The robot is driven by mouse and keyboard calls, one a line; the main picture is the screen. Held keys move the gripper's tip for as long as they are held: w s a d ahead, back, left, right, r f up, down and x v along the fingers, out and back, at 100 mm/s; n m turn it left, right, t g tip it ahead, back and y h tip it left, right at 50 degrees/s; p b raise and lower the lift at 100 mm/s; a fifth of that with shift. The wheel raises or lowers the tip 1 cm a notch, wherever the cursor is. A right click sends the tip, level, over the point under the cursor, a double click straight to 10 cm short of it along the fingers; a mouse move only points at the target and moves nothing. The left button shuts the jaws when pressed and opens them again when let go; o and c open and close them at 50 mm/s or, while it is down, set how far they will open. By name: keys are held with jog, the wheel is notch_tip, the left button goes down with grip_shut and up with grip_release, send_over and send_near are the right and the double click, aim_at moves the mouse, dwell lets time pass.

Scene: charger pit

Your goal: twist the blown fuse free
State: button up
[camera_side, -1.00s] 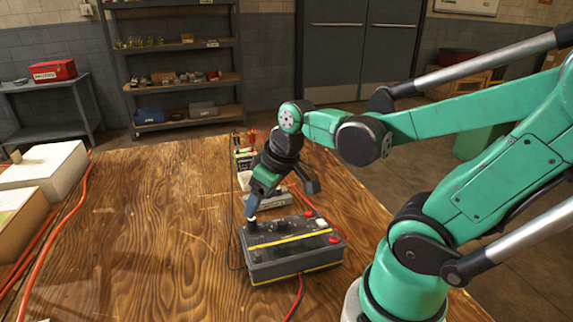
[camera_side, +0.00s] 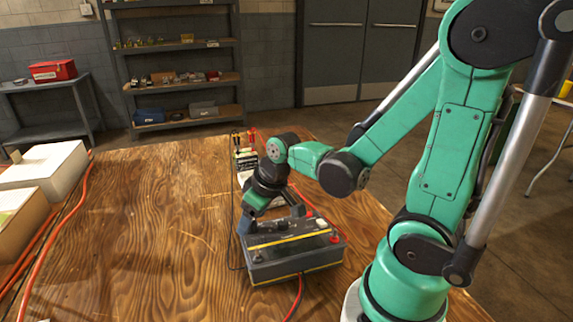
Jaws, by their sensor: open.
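The charger (camera_side: 292,262), a dark grey box with yellow stripes, sits on the wooden bench. A small pale-topped fitting (camera_side: 282,225) stands on its top; it may be the fuse, but it is too small to tell whether it is blown. My gripper (camera_side: 271,222) is open over the left and middle of the charger's top. One finger is at the top's left end, the other behind and right of the fitting. The fitting appears between the fingers, with no clear contact. The left finger hides part of the top.
A red button (camera_side: 334,239) is at the charger's right end, and red and black cables run off the box. A small device with leads (camera_side: 245,160) stands behind. Pale boxes (camera_side: 40,165) and orange cable are at left. The bench's middle left is clear.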

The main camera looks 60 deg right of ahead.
grip_shut()
grip_release()
